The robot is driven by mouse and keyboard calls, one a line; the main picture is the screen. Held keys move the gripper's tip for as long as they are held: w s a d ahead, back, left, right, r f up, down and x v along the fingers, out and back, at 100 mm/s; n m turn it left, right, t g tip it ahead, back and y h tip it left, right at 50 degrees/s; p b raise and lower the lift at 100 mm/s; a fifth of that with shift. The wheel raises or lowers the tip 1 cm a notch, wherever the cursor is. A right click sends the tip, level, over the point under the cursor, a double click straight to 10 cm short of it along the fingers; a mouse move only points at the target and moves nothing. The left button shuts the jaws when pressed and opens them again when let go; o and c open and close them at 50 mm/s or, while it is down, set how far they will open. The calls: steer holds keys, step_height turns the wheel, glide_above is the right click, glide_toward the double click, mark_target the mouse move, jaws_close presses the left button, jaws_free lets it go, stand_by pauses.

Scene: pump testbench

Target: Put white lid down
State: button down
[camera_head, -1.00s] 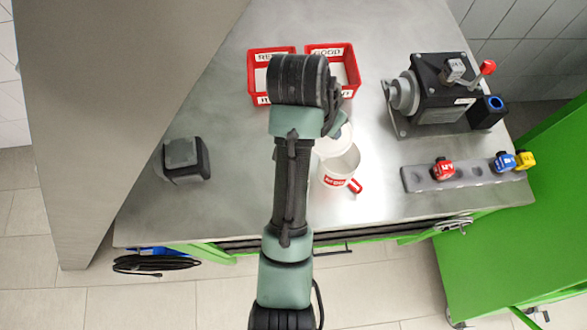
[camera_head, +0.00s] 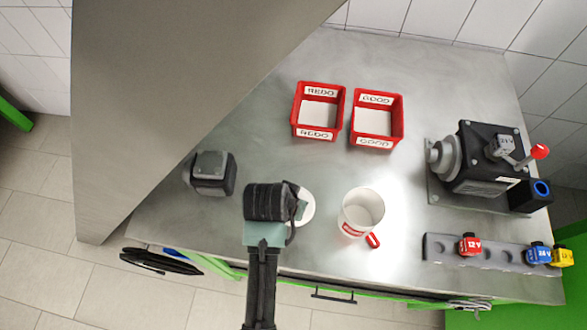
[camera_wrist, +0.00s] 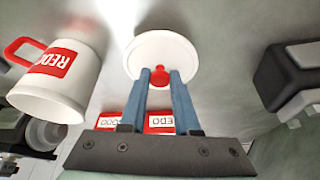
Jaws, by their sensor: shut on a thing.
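My gripper (camera_wrist: 160,76) is shut on the red knob of the round white lid (camera_wrist: 160,52) in the wrist view. In the head view the lid (camera_head: 307,208) shows partly behind my wrist, over the metal bench left of the mug. My fingertips are mostly hidden there. I cannot tell whether the lid touches the bench. The white mug (camera_head: 361,207) with a red label stands upright and uncovered to the right of the lid. The mug also shows at the left of the wrist view (camera_wrist: 62,82).
Red REDO (camera_head: 295,112) and GOOD (camera_head: 400,118) boxes stand further back. A dark block-shaped device (camera_head: 211,173) sits left of my wrist. A pump (camera_head: 484,160) and a grey rail with coloured connectors (camera_head: 500,252) are at the right. The bench (camera_head: 270,140) is clear between boxes and dark device.

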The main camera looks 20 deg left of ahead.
steer(key=shift+f, duration=1.65)
steer(key=shift+f, duration=0.15)
steer(key=c, duration=0.6)
jaws_free()
steer(key=shift+c, duration=0.2)
steer(key=shift+r, duration=0.3)
steer(key=v, duration=1.1)
steer(key=shift+s+r, duration=0.15)
steer(key=shift+r, duration=0.25)
